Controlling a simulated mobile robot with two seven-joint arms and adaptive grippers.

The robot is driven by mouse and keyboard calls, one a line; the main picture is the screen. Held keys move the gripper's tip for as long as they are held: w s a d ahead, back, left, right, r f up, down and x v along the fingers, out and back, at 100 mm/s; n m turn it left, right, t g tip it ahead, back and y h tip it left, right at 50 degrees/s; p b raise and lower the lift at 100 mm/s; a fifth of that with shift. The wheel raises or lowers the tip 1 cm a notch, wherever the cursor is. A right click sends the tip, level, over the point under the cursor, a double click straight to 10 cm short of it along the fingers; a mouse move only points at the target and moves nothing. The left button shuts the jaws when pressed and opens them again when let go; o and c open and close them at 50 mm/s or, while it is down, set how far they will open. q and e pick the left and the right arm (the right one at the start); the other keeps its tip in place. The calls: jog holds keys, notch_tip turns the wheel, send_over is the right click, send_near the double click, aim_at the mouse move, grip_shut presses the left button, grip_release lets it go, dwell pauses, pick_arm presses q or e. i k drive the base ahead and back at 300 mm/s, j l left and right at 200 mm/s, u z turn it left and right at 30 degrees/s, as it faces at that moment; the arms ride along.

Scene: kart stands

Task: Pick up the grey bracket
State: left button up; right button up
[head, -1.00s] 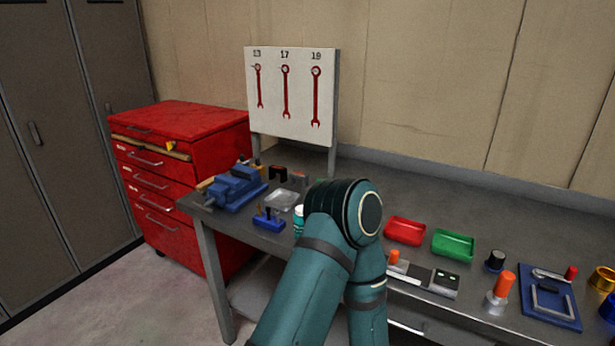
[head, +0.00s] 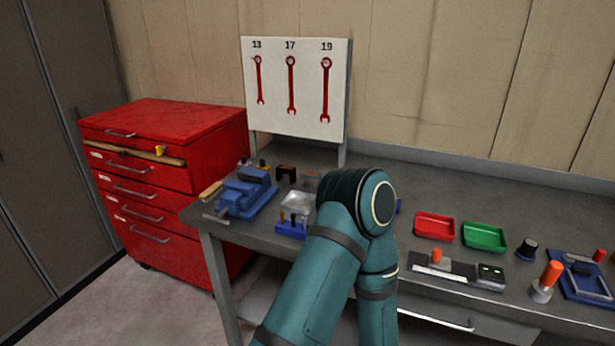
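A small grey piece (head: 311,181) stands at the back left of the workbench, just right of a black bracket (head: 286,174). It may be the grey bracket; it is too small to tell its shape, and my arm's elbow is close in front of it. A grey U-shaped piece (head: 585,285) also lies on a blue mat at the right edge. My teal arm rises from the bottom middle, its elbow covering part of the bench. Neither gripper shows.
On the workbench (head: 455,185) are a blue vise (head: 245,193), a clear tray (head: 298,203), a blue holder (head: 291,225), a red tray (head: 434,226) and a green tray (head: 484,237). A red drawer cabinet (head: 165,110) stands left. A wrench board (head: 293,88) rises behind.

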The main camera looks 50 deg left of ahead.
aim_at(315, 175)
jog(key=k+j, duration=0.15)
jog(key=j, duration=0.2)
jog(key=k+j, duration=0.15)
jog(key=j, duration=0.25)
jog(key=k+j+z, duration=0.1)
jog(key=j, duration=0.25)
jog(key=k+j, duration=0.2)
jog(key=j, duration=0.15)
jog(key=k+j, duration=0.15)
jog(key=j, duration=0.2)
jog(key=z, duration=0.05)
